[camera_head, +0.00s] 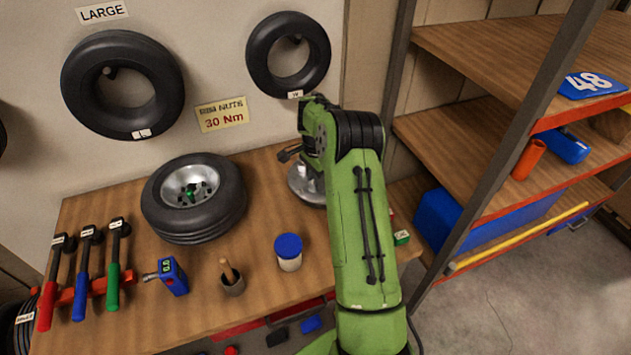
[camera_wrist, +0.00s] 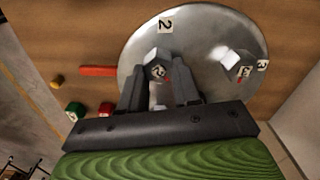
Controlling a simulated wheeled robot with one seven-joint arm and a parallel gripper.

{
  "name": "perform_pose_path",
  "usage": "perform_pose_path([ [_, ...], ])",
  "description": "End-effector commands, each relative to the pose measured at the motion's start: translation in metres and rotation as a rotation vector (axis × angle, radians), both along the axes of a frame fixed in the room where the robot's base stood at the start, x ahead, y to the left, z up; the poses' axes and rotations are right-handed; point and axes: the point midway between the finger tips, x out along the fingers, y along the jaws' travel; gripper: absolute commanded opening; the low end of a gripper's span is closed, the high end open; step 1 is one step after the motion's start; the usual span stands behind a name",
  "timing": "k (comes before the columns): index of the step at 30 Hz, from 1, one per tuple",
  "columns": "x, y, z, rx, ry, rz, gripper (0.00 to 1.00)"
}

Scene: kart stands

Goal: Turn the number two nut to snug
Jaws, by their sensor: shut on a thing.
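The number two nut (camera_wrist: 157,66) is a grey hex nut on a round silver plate (camera_wrist: 205,25) in the wrist view, beside a white label "2" (camera_wrist: 165,25). My gripper (camera_wrist: 158,80) is shut on this nut, a finger on each side, and the fingers hide part of it. A second hex nut (camera_wrist: 238,64) sits to the right on the plate, near a label "3" (camera_wrist: 262,65). In the head view the plate (camera_head: 305,185) shows only in part behind my green arm. My gripper is mostly hidden there.
A tyre on a rim (camera_head: 193,195) lies on the bench left of the plate. A blue-lidded jar (camera_head: 289,252), a pot with a brush (camera_head: 231,280) and a blue gauge (camera_head: 172,275) stand in front. Red and green blocks (camera_wrist: 75,110) lie near the plate.

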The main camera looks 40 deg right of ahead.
Motion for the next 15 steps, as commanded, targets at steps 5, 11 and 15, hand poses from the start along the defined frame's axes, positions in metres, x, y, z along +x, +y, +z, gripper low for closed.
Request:
perform_pose_path([
  [5,-0.0005,-0.0009,-0.0013,-0.002,-0.004,-0.167,0.01],
  [11,-0.0017,-0.0005,-0.001,-0.002,-0.004,-0.351,0.01],
  [15,-0.0021,-0.0001,-0.001,-0.001,-0.005,-0.464,0.01],
])
